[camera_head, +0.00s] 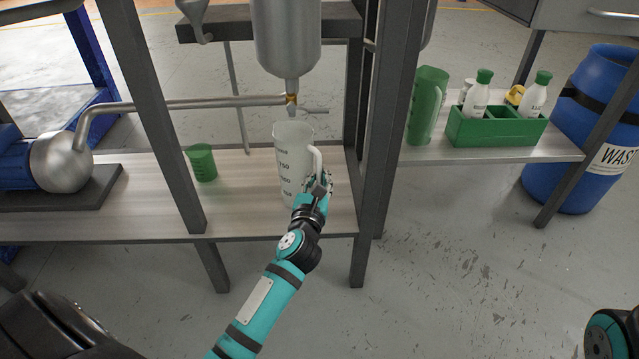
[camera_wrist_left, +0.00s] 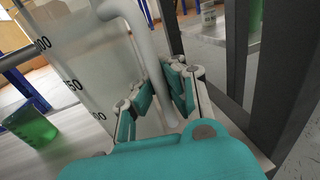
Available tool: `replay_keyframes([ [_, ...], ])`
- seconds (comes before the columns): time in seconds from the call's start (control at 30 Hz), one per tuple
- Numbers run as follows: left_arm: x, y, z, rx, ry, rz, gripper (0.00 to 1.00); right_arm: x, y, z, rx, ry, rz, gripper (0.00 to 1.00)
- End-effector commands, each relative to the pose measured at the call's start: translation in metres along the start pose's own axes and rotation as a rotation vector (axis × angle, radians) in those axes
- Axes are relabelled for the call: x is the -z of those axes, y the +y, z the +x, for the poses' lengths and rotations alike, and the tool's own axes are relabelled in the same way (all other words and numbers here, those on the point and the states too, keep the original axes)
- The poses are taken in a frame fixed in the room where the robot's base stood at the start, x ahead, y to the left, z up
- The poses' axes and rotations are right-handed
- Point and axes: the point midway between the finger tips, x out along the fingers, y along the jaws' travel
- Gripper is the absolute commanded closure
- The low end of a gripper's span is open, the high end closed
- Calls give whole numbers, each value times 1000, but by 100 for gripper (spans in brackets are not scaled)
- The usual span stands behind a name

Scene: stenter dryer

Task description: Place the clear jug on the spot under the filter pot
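The clear jug (camera_head: 291,160), a tall translucent measuring jug with dark scale marks, is upright over the wooden shelf, below the filter pot (camera_head: 287,40) and its brass-coloured outlet. I cannot tell whether its base touches the shelf. My left gripper (camera_head: 319,183) is at the jug's handle, on its right side. In the left wrist view the fingers (camera_wrist_left: 158,92) lie on both sides of the white handle (camera_wrist_left: 146,42) and look closed on it; the jug body (camera_wrist_left: 90,60) fills the left. My right gripper is out of view.
A small green beaker (camera_head: 201,162) stands left of the jug. A metal pipe (camera_head: 190,103) runs behind to the outlet. Grey frame posts (camera_head: 367,130) flank the shelf. Right are a green jug (camera_head: 427,105), a green bottle caddy (camera_head: 497,130) and a blue waste drum (camera_head: 600,100).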

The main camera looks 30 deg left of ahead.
Motion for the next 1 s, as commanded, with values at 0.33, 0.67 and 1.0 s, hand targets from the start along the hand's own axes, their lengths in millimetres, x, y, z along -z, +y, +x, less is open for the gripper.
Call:
replay_keyframes([
  [0.33,1,0,0,0,-5,1,100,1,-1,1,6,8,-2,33],
  [0.67,5,0,0,0,-4,1,74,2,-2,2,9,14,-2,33],
  [1.0,0,0,0,0,-5,0,71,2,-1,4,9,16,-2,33],
])
